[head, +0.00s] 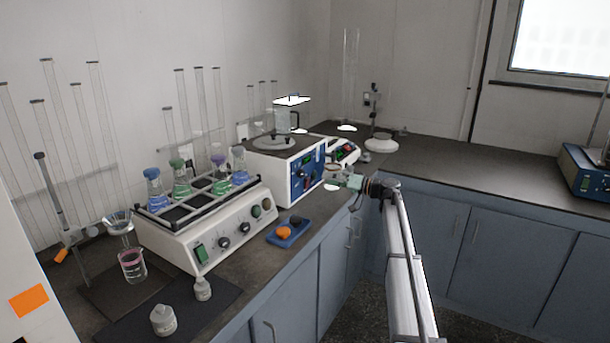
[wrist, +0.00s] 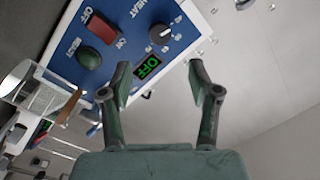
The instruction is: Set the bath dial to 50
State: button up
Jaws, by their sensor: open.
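The bath (head: 273,163) is a white box with a blue front panel and a round lid, at the back of the left bench. In the wrist view its blue panel (wrist: 121,63) carries the word HEAT beside a black dial (wrist: 160,34) with a pale pointer mark. The dial's scale numbers are too small to read. No contact with the dial shows.
A red rocker switch (wrist: 101,29) and a green button (wrist: 89,54) are on the panel. A shaker (head: 205,225) with coloured flasks stands nearer, beside a blue tray (head: 289,232). A smaller device (head: 343,152) stands behind the bath. The right bench (head: 480,172) is largely clear.

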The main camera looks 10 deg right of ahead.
aim_at(303, 174)
jog(key=x, duration=1)
jog(key=shift+w+a+p, duration=0.2)
jog(key=shift+w+p, duration=0.1)
jog(key=shift+p, duration=0.05)
jog(key=c, duration=1.2)
